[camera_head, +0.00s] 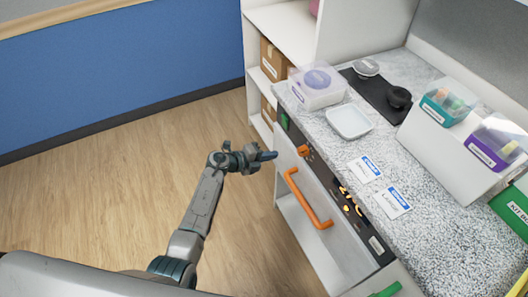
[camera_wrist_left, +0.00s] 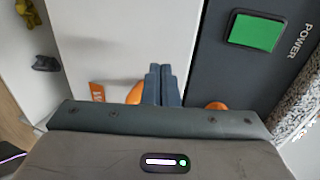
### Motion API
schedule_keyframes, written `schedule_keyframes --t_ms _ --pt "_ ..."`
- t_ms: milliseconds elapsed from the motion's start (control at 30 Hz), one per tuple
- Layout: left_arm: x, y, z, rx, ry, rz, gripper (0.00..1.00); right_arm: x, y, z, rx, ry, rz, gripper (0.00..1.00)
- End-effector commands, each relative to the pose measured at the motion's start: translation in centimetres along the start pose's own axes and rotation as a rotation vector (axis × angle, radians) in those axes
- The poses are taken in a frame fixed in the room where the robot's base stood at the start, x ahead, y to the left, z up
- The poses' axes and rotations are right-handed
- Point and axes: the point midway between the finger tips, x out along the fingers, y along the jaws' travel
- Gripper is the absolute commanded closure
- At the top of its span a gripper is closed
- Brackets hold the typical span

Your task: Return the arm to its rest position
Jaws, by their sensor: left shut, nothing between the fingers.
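My left arm comes in from the bottom left of the head view. Its gripper (camera_head: 266,156) is shut and empty, beside the upper left end of the cabinet front. The closed fingers (camera_wrist_left: 163,84) also show in the left wrist view, in front of a white panel (camera_wrist_left: 115,40). A dark panel with a green button (camera_wrist_left: 256,32) marked POWER is to their right. Orange parts show on both sides of the fingers, partly hidden. My right gripper is not in view.
The cabinet has a white front with an orange handle (camera_head: 308,201), and small yellow and black items (camera_head: 350,203) along a dark strip. The counter (camera_head: 440,215) holds a white dish (camera_head: 349,121), a clear box (camera_head: 317,92) and labels. Wooden floor (camera_head: 110,185) left of the arm is clear.

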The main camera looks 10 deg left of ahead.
Motion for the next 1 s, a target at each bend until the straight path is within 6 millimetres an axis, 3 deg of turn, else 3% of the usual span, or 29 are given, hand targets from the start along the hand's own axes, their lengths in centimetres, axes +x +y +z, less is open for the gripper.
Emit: schedule_keyframes --t_ms 133,300,567,733,867,967,1000 --pt "-3.9 0.3 -0.1 0.005 -0.001 0.004 1.00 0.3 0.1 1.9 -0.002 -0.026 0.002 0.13" --pt "-7.1 0.3 -0.2 0.003 0.000 0.004 1.00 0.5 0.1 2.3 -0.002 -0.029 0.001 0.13" --pt "-9.3 0.1 -0.2 0.001 0.002 0.002 1.00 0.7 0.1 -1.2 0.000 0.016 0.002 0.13" --pt "-9.4 0.6 -0.3 -0.027 -0.009 -0.013 1.00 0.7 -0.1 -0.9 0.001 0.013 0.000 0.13" --pt "-9.5 3.5 -0.5 -0.176 -0.073 -0.086 1.00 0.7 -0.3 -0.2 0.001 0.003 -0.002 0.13" --pt "-10.3 7.9 -0.4 -0.385 -0.190 -0.161 1.00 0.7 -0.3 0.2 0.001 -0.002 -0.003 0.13" --pt "-10.8 10.3 -0.4 -0.483 -0.252 -0.184 1.00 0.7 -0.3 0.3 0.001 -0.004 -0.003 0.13"
